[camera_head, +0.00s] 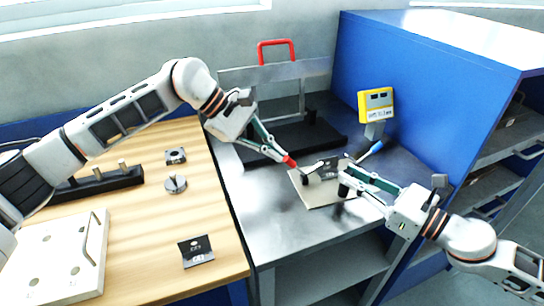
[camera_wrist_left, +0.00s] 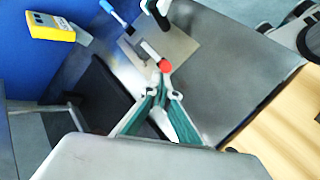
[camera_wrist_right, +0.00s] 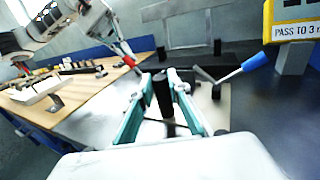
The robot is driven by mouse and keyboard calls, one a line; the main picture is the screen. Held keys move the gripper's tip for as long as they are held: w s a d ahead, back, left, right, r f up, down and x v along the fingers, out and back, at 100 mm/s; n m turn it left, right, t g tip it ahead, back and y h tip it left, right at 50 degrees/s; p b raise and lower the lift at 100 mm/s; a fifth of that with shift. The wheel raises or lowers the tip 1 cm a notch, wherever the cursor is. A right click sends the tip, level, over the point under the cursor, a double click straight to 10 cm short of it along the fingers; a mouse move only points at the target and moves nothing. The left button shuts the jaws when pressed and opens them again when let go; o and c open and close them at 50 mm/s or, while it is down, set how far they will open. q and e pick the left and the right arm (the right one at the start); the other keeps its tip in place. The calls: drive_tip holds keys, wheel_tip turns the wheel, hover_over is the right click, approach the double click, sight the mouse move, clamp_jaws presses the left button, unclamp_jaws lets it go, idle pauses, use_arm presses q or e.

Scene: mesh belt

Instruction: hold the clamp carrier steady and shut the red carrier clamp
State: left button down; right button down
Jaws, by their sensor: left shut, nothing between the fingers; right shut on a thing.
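The clamp carrier is a flat beige plate (camera_head: 318,198) on the grey bench, with a dark labelled piece (camera_head: 322,168) on it. The red carrier clamp's red grip end (camera_head: 289,161) is at the left side of the plate; it also shows in the left wrist view (camera_wrist_left: 165,66) at the end of a pale lever. My left gripper (camera_head: 282,155) is shut and empty, its tips right at the red grip; contact is not certain. My right gripper (camera_head: 346,180) is shut on the carrier's upright black post (camera_wrist_right: 162,95), at the plate's right side. A blue-handled clamp (camera_head: 376,147) sits at the plate's far right.
A yellow gauge (camera_head: 376,105) stands behind the plate, by a blue cabinet wall. A black base with a grey frame and red handle (camera_head: 276,50) stands behind left. The wooden table (camera_head: 140,235) at left holds small fixtures and a white block. Bare bench lies in front.

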use_arm(q)
drive_tip(key=d+r, duration=0.1)
drive_tip(key=d+r+y, duration=0.1)
drive_tip(key=shift+w+d, duration=0.35)
drive_tip(key=shift+d, duration=0.05)
drive_tip(key=shift+r, duration=0.2)
drive_tip(key=shift+r, duration=0.65)
